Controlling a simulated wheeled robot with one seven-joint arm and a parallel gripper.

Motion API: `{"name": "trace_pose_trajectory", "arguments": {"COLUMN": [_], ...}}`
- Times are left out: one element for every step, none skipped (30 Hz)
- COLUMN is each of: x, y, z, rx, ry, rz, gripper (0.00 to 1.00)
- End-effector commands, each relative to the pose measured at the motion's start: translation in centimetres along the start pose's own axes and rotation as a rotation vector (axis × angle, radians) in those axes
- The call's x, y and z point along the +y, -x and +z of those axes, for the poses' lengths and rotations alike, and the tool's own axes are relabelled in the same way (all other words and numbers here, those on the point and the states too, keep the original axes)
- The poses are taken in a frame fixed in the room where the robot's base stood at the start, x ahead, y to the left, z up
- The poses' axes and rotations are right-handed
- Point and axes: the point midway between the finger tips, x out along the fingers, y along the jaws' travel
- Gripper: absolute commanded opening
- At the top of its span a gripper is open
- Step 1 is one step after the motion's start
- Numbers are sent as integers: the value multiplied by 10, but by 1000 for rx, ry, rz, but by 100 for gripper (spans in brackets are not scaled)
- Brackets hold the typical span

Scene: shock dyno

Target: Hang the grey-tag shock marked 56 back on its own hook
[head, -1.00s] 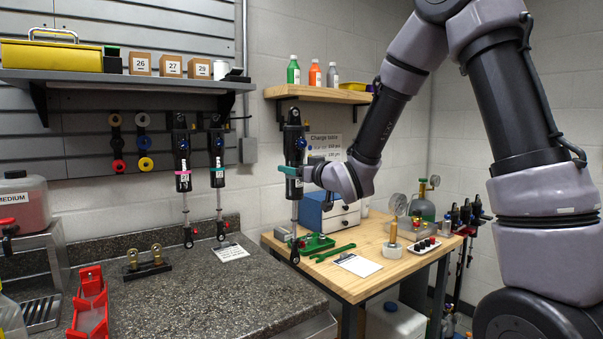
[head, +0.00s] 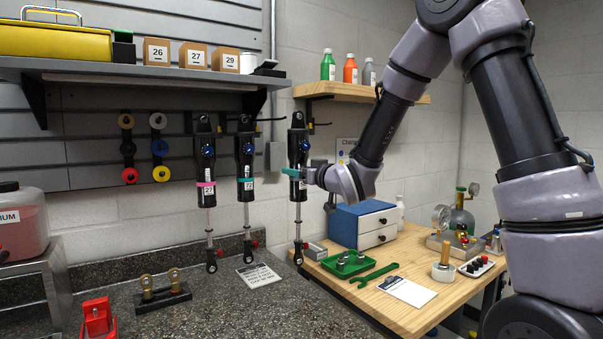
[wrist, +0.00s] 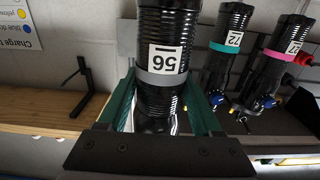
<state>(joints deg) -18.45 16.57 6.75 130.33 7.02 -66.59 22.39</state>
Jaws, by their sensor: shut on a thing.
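The grey-tag shock marked 56 (head: 298,150) hangs upright in my gripper (head: 301,173), its rod end down over the counter's right end. The wrist view shows its grey band and the label 56 (wrist: 167,59) between my green fingers (wrist: 165,105), shut around its body. A teal-tag shock marked 72 (head: 246,160) and a pink-tag shock (head: 205,165) hang to its left under the grey shelf; both also show in the wrist view. The 56 shock is apart from them. Its own hook cannot be made out clearly; the held shock's top hides part of the wall.
The grey shelf (head: 150,70) overhangs the hanging shocks. A wooden shelf (head: 385,97) with bottles is to the right, behind the held shock. The wooden bench (head: 440,296) holds a blue drawer box (head: 345,226), a green tray (head: 350,264) and a green wrench (head: 374,275).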

Motion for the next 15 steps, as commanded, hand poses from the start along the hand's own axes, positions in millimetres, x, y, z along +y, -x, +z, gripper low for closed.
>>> {"name": "trace_pose_trajectory", "arguments": {"x": [-1, 0, 0, 0, 0, 0, 0, 0, 0, 0, 0, 0, 0, 0, 0], "y": [-7, -11, -16, -20, -24, -29, -33, -36, -42, -45, -49, -47, -46, -46, -46], "z": [-3, -2, -2, -2, -2, -3, -2, -2, -3, -3, -3, -3, -3, -3, -3], "rx": [6, 6, 6, 6, 6, 7, 6, 5, 6, 7, 7, 6, 6, 6, 6], "ry": [1, 1, 1, 1, 2, 2, 1, 2, 2, 2, 2, 2, 2, 2, 2], "rz": [-1, -1, -1, -1, -1, 0, 0, 0, -1, -1, -1, 0, 0, 0, 0], "gripper": [0, 0, 0, 0, 0, 0, 0, 0, 0, 0, 0, 0, 0, 0, 0]}}
